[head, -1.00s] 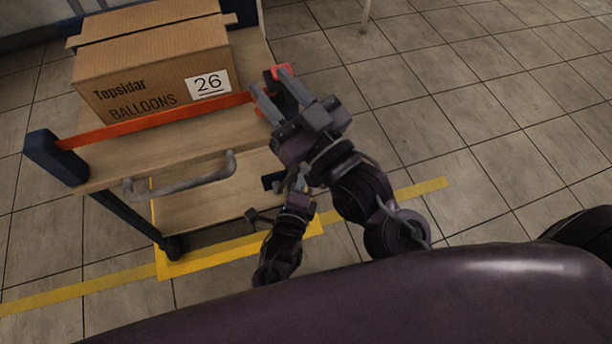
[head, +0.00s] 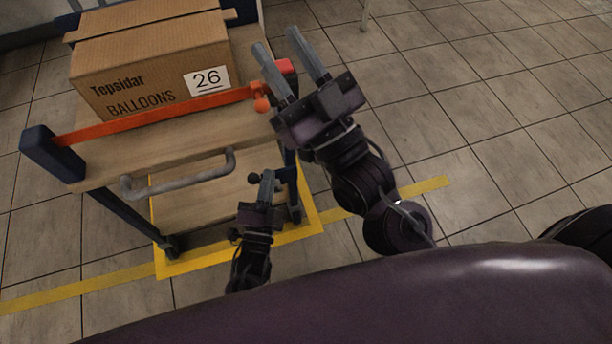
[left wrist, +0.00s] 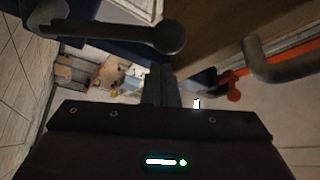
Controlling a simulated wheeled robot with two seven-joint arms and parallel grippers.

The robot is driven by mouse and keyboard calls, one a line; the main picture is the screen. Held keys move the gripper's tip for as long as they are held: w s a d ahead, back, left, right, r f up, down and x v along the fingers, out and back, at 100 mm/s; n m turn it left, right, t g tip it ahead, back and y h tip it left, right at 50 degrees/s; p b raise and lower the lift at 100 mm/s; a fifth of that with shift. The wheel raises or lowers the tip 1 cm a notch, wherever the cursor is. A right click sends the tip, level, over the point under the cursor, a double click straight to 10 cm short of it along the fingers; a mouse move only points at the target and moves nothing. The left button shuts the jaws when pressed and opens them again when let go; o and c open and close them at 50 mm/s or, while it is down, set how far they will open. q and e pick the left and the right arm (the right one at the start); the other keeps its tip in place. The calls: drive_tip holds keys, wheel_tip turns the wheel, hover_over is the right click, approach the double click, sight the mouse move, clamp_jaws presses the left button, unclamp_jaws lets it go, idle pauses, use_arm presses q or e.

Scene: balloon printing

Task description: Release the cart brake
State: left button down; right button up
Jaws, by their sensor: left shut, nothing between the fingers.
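The cart (head: 150,165) has a wooden top and a grey handle (head: 180,178). A dark lever ending in a round knob (head: 253,177), seemingly the brake, sits at its near right side; in the left wrist view the lever (left wrist: 110,30) runs across the top, its knob (left wrist: 168,37) just beyond my fingertips. My left gripper (head: 267,178) is shut and empty, right beside the knob; contact cannot be told. My right gripper (head: 275,45) is open and empty, above the cart's right edge near the orange bar's end.
A cardboard balloon box (head: 150,65) stands on the cart behind an orange bar (head: 155,118) with an orange knob (head: 262,104). The cart stands over a yellow floor marking (head: 210,259). Tiled floor (head: 480,110) to the right is clear.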

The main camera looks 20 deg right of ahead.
use_arm(q)
drive_tip(key=shift+a+f+n, duration=0.15)
drive_tip(key=shift+a+n, duration=0.1)
drive_tip(key=shift+a, duration=0.3)
drive_tip(key=shift+a+f+n, duration=0.15)
drive_tip(key=shift+a+n, duration=0.1)
drive_tip(key=shift+a, duration=0.25)
use_arm(e)
drive_tip(key=shift+s+d+r+t, duration=0.1)
drive_tip(key=shift+s+r+t, duration=0.15)
drive_tip(key=shift+r, duration=0.15)
drive_tip(key=shift+s+d+r+t, duration=0.15)
drive_tip(key=shift+r+t, duration=0.1)
drive_tip(key=shift+r, duration=0.15)
use_arm(q)
drive_tip(key=shift+s+a+f, duration=0.1)
drive_tip(key=shift+s, duration=0.05)
